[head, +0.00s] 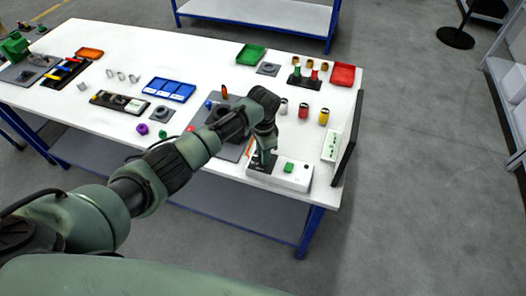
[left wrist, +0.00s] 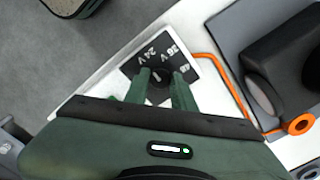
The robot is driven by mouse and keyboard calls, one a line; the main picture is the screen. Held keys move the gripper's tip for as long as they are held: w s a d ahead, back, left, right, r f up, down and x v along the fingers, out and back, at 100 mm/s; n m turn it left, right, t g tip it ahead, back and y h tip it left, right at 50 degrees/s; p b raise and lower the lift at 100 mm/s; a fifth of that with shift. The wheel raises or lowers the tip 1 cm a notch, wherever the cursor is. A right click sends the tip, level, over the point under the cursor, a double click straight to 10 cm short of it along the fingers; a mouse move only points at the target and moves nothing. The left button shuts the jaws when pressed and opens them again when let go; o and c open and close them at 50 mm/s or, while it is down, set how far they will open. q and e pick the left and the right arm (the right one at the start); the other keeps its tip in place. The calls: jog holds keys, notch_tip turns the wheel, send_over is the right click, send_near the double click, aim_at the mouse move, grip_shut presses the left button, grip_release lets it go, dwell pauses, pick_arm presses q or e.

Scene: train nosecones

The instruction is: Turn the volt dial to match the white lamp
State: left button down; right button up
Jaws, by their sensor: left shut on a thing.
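The volt dial (left wrist: 157,76) is a dark knob on a black plate (left wrist: 186,58) marked 24 V, 36 V and a partly hidden 48. The plate sits on a white box (head: 296,177) with a green button (head: 289,168) at the table's front right. My left gripper (left wrist: 160,88) points down at the plate, one finger on each side of the knob, and is shut on it. In the head view my left gripper (head: 263,160) hides most of the dial. I cannot make out which lamp is the white lamp. My right gripper is not in view.
A white panel (head: 331,146) and an upright black board (head: 347,138) stand at the table's right edge. Red, dark and yellow cylinders (head: 323,117) stand behind my wrist. A blue tray (head: 172,89) lies further left.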

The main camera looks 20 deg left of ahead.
pick_arm(q)
jog(key=shift+n, duration=0.3)
jog(key=c, duration=1.2)
grip_release()
jog(key=shift+o, duration=0.2)
jog(key=shift+r, duration=0.1)
notch_tip(320, 180, up, 8)
jog(key=shift+f+b, duration=0.15)
jog(key=shift+b, duration=0.85)
